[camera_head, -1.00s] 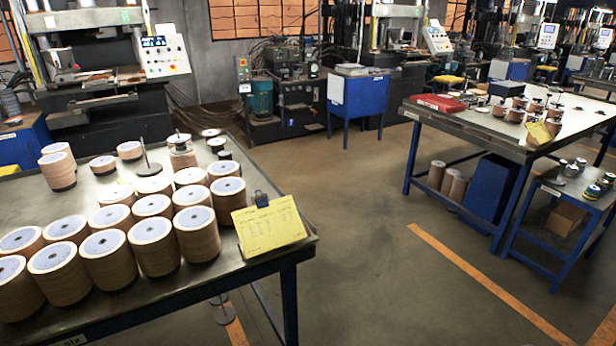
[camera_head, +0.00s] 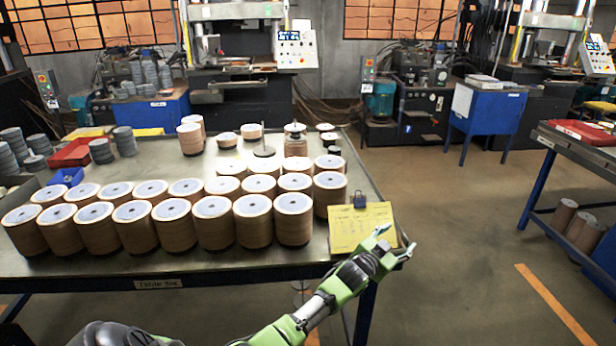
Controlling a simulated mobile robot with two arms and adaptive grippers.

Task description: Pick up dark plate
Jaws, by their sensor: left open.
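On the table (camera_head: 300,262), a thin dark disc with an upright rod (camera_head: 264,153) lies behind the rows of discs; it may be the dark plate, but it is too small to be sure. Several tan stacks of discs with pale tops (camera_head: 253,222) stand in rows in front of it. My left gripper (camera_head: 397,241) is open and empty at the table's front right corner, in front of the yellow paper and well apart from the dark disc. My right gripper is out of view.
A red tray (camera_head: 72,153) and grey disc stacks (camera_head: 101,150) are at the left. Open floor (camera_head: 450,215) lies to the right, before another table (camera_head: 573,140).

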